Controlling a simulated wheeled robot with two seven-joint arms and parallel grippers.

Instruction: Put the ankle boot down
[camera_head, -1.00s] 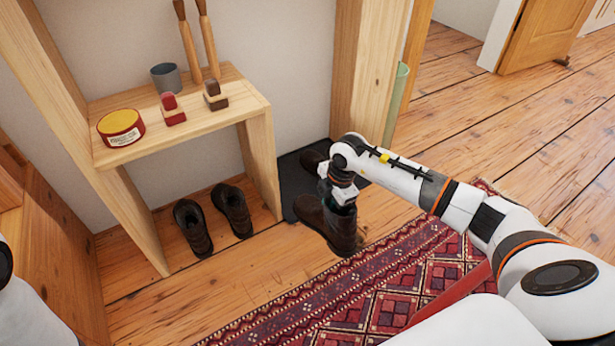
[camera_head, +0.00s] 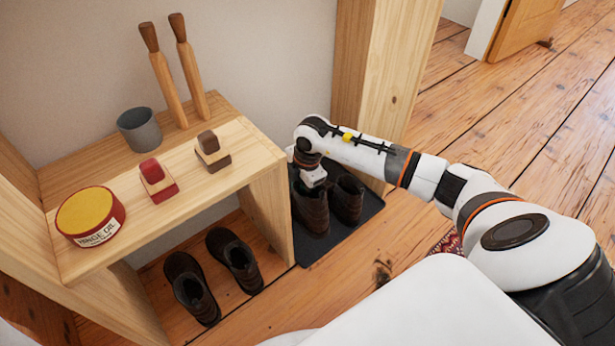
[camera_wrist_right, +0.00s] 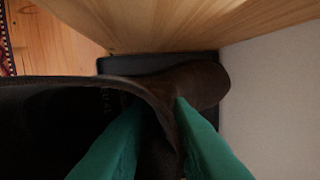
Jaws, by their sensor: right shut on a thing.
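The held brown ankle boot (camera_head: 310,212) is upright over the dark mat (camera_head: 335,245), to the left of the other boot (camera_head: 347,198). I cannot tell whether its sole touches the mat. My right gripper (camera_head: 312,180) is shut on the top of its shaft. In the right wrist view, the green fingers (camera_wrist_right: 158,110) pinch the boot's dark collar (camera_wrist_right: 60,110). A brown boot toe shows beyond them over the mat (camera_wrist_right: 125,64); I cannot tell which boot it belongs to. My left gripper is out of view.
The wooden bench (camera_head: 222,181) stands left of the mat, with a tin (camera_head: 90,217), a grey cup (camera_head: 139,130) and brushes (camera_head: 158,180) on top. Another pair of dark boots (camera_head: 210,275) stands beneath it. A timber post (camera_head: 375,80) rises behind the mat.

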